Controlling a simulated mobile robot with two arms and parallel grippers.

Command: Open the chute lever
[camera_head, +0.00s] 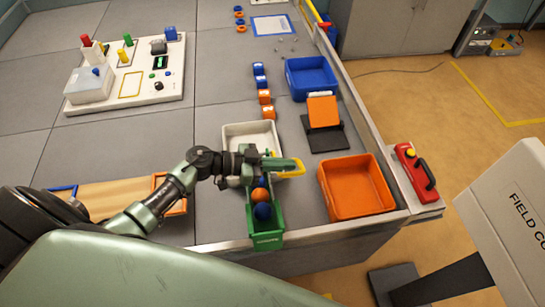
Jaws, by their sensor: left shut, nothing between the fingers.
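The green chute (266,240) stands at the front of the table and holds orange and blue balls in a row (261,195). A yellow part (292,174), which looks like the chute lever, shows at the chute's far end. My left gripper (295,164) is shut with nothing in it. It reaches in from the left over the chute's far end, and its fingertips overlap the yellow part in the picture. I cannot tell whether they touch it. The gripper hides part of the chute's far end. My right gripper is not in view.
A white tray (231,129) lies behind the gripper. An orange bin (331,205) stands right of the chute, with an orange tilted panel (323,111) and a blue bin (298,90) farther back. A red case (415,174) is at the right edge.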

